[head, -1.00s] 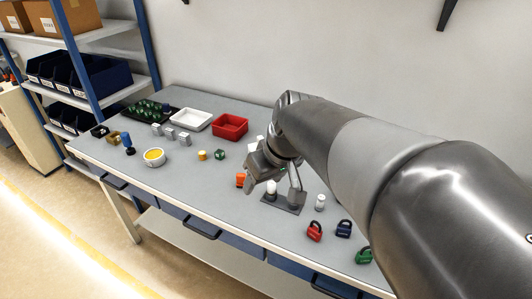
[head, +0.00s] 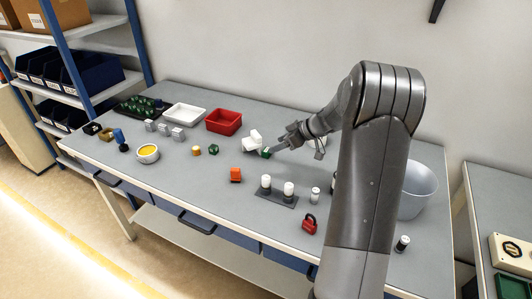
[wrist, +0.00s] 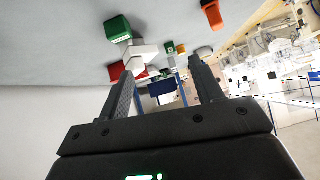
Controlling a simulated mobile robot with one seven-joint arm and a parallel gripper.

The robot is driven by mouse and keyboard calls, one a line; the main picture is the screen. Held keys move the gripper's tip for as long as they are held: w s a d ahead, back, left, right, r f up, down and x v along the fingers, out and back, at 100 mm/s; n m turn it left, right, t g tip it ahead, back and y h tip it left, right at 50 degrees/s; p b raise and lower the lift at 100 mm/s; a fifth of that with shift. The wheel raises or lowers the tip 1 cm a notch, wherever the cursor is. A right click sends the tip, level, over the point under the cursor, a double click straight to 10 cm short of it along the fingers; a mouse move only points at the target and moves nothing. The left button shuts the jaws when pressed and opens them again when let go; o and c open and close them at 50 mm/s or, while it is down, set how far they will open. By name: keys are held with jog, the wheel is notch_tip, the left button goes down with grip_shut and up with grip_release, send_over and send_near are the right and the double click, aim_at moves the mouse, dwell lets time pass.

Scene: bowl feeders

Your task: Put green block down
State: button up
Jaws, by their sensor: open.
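A green block (head: 266,153) rests on the grey table beside white pieces (head: 255,139). In the wrist view the green block (wrist: 118,29) is at the upper left, touching or very near a white piece (wrist: 138,51). My gripper (head: 281,144) is just right of the green block in the head view, its jaws apart. The wrist view shows empty space between the two dark fingers of my gripper (wrist: 165,85), with the block outside them. A second small green cube (head: 213,150) stands farther left, beside a yellow cylinder (head: 197,151).
A red tray (head: 224,122) and a white tray (head: 184,114) stand at the back. An orange block (head: 235,175), a grey stand with white cylinders (head: 277,198) and a red padlock (head: 309,223) lie nearer the front. A large grey bucket (head: 419,190) stands right.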

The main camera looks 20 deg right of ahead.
jog(key=t, duration=0.1)
send_near(267, 153)
jog(key=w+f, duration=0.1)
jog(key=w+a+f, duration=0.1)
jog(key=w+f, duration=0.1)
jog(key=w, duration=0.1)
jog(key=shift+a+f, duration=0.3)
jog(key=shift+a, duration=0.1)
jog(key=shift+w+x, duration=0.2)
jog(key=shift+x, duration=2.45)
jog(key=shift+r, duration=0.15)
jog(key=shift+c, duration=0.6)
jog(key=c, duration=1)
jog(key=shift+d+r, duration=0.1)
jog(key=shift+r, duration=0.05)
